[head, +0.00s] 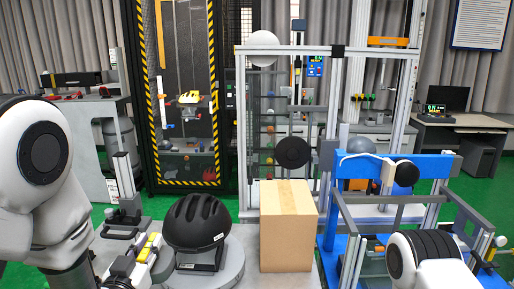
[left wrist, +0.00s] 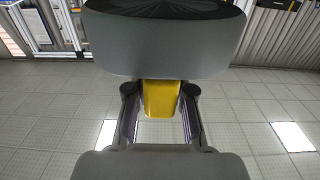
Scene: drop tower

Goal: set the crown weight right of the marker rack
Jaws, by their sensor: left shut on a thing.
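My left gripper (head: 142,258) is low in the head view, just left of the black helmet. It is shut on a small yellow piece (left wrist: 161,98), which shows between the two fingers in the left wrist view. I cannot tell for sure whether this is the crown weight. I cannot make out a marker rack for certain. My right gripper is out of view; only a white and black part of my right arm shows at the lower right.
The black helmet (head: 197,222) sits on a round grey stand (head: 233,265). A cardboard box (head: 287,227) stands right of it, in front of the aluminium frame. A blue frame (head: 343,190) with grey rails is further right. A caged tower with striped edges (head: 148,100) stands behind.

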